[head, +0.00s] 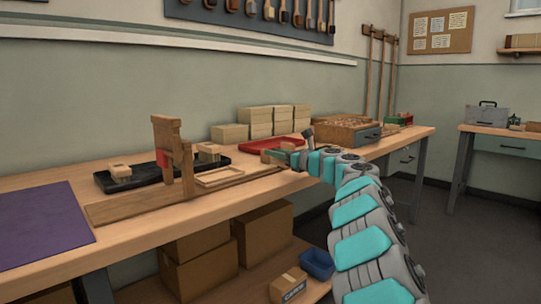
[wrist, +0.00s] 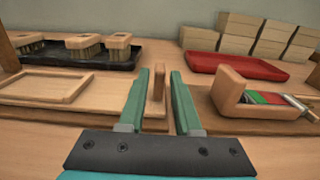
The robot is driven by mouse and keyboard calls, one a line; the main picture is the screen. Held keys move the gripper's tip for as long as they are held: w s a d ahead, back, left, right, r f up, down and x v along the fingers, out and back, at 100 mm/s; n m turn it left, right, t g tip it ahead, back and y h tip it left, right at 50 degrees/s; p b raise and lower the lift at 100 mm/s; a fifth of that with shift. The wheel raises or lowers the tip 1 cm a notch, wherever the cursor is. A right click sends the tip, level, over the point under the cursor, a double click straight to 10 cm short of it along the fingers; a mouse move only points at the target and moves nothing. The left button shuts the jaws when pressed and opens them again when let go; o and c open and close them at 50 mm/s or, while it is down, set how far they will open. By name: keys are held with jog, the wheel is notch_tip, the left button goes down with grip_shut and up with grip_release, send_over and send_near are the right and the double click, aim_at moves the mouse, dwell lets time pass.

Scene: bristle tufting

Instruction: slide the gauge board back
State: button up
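A long low wooden board (head: 130,209) lies along the bench top; I take it to be the gauge board, though no label shows. In the wrist view a wooden board strip (wrist: 60,118) runs across behind my fingers. A short upright wooden peg (wrist: 159,83) stands on it. My gripper (wrist: 159,90) is open, its two teal fingers on either side of the peg, with a visible gap at each side. In the head view my gripper (head: 287,155) is over the board's right end, small and partly hidden by my wrist.
A wooden upright (head: 172,150) with a red part stands on the board. A shallow wooden frame (wrist: 42,84) is left of my fingers, a wooden block with red and green (wrist: 255,96) right. Behind are a black tray of brushes (wrist: 85,62) and a red tray (wrist: 232,67).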

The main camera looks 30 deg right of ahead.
jog(key=shift+b+v, duration=0.35)
jog(key=shift+v, duration=1.9)
